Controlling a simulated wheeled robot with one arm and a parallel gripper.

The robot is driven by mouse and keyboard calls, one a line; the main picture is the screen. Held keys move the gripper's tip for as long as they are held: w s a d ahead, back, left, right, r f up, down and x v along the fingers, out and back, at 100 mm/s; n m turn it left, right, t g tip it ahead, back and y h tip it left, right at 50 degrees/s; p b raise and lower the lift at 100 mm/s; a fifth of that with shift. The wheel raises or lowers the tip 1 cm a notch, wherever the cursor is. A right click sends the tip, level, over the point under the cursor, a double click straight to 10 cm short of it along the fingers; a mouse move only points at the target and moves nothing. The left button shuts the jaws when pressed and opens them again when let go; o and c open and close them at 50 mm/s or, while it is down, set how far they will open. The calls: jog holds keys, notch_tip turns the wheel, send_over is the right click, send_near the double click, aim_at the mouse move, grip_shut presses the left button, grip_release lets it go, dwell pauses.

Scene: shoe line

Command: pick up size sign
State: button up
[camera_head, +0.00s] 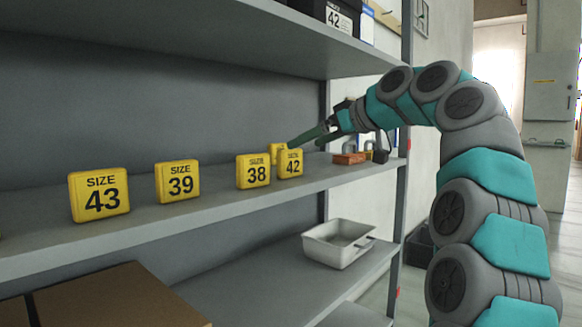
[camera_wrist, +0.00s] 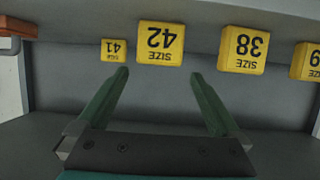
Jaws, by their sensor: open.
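Yellow size signs stand in a loose row on the grey shelf. In the head view they are size 43 (camera_head: 99,195), size 39 (camera_head: 177,181), size 38 (camera_head: 253,171) and size 42 (camera_head: 290,163), with another partly hidden behind 42 (camera_head: 276,151). The wrist view shows them upside down: 41 (camera_wrist: 114,50), 42 (camera_wrist: 160,43), 38 (camera_wrist: 244,50) and part of 39 (camera_wrist: 307,62). My gripper (camera_head: 296,142) has green fingers and is at the shelf by sign 42. In the wrist view my open, empty fingers (camera_wrist: 158,75) point toward 42, with 41 by the left fingertip.
A reddish-brown block (camera_head: 349,158) and padlock-like items (camera_head: 380,152) lie at the shelf's right end. A metal tray (camera_head: 339,243) sits on the lower shelf. A shelf (camera_head: 215,35) above holds a dark box (camera_head: 332,14). A grey upright (camera_head: 403,180) bounds the right side.

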aim_at(293, 151)
jog(key=x, duration=0.6)
jog(key=shift+s+d+f, duration=0.1)
jog(key=shift+f, duration=0.05)
jog(key=shift+f+p+x, duration=0.2)
jog(key=shift+x, duration=1.1)
jog(key=shift+f+p+x, duration=0.15)
jog(key=shift+x, duration=1.15)
jog(key=shift+d, duration=0.15)
jog(key=c, duration=1.1)
jog(key=shift+r, duration=0.15)
